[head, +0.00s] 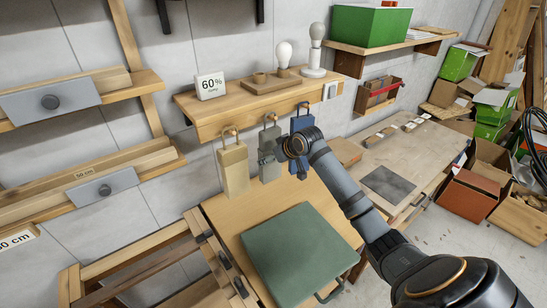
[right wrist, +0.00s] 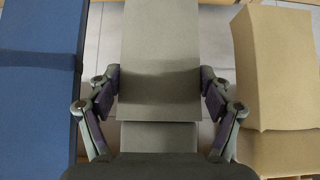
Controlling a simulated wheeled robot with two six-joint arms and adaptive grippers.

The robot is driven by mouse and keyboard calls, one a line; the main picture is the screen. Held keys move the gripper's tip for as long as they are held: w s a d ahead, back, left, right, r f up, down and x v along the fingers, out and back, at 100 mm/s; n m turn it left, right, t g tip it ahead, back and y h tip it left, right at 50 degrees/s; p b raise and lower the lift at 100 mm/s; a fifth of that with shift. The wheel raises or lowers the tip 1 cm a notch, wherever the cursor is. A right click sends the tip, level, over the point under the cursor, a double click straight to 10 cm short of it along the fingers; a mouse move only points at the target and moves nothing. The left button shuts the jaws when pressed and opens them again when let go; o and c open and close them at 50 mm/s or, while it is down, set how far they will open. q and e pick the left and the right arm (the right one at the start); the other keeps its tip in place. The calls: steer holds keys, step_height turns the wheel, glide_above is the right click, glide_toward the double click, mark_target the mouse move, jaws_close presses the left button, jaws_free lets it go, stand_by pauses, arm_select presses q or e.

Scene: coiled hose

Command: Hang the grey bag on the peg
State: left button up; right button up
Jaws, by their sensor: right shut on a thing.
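The grey bag (head: 270,169) is upright below the middle peg (head: 269,117) of the wooden shelf, between a tan bag (head: 234,170) and a blue bag (head: 301,124). Its thin handle reaches up to the peg; I cannot tell whether the loop is around it. My right gripper (head: 267,151) is shut on the grey bag's upper body. In the right wrist view the grey bag (right wrist: 160,50) fills the space between the two fingers (right wrist: 160,88). The blue bag (right wrist: 38,80) is at left there and the tan bag (right wrist: 278,70) at right. My left gripper is out of view.
The shelf (head: 225,120) carries a 60% sign (head: 210,86) and bulbs on stands. The neighbouring bags hang close on both sides.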

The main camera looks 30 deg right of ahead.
stand_by(0.3)
steer(key=o, duration=1.2)
steer(key=v, duration=1.2)
